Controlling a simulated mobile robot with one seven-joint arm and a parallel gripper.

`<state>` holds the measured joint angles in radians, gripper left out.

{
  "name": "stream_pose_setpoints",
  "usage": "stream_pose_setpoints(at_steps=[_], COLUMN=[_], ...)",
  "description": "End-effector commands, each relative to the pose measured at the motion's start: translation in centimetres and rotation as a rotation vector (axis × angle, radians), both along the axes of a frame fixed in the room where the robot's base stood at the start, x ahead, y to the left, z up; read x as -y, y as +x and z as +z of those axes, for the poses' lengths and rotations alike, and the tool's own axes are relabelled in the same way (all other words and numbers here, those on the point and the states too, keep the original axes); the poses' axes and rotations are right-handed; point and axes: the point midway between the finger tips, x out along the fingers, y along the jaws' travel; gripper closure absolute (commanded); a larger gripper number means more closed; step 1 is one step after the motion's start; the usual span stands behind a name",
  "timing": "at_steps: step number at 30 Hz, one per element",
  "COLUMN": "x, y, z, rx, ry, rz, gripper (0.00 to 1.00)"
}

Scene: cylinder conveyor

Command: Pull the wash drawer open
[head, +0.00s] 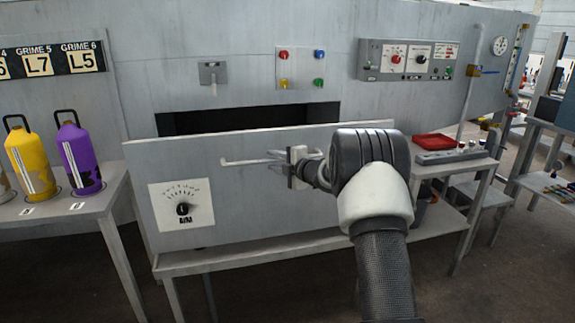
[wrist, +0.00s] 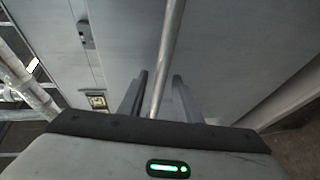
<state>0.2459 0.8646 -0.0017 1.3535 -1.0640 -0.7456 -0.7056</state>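The wash drawer's wide grey front (head: 240,205) carries a dial plate at its lower left. A long bar handle (head: 240,162) runs across it, and its right part is hidden by my gripper. My gripper (head: 294,166) is at the right part of the handle. In the wrist view the bar (wrist: 170,50) passes between the two fingers of my gripper (wrist: 160,76), with a visible gap on the left side. The fingers look open around the bar, not clamped on it. A dark slot (head: 250,117) shows above and behind the drawer front.
A table (head: 100,208) with yellow (head: 30,158) and purple (head: 78,158) bottles stands to the left. A side bench at the right holds a red tray (head: 435,142). A control box (head: 408,60) hangs on the machine above. Floor shows below the drawer.

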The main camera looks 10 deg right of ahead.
Motion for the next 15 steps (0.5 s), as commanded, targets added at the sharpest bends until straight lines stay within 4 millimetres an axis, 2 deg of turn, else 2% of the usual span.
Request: stream_pose_setpoints(at_steps=[5,15], x=[1.4,4.6], y=[-2.9,-10.5], z=[0.9,2.3], rx=[0.000,0.001], ry=[0.002,0.000], rz=[-0.003,-0.005], gripper=[0.69,0.69])
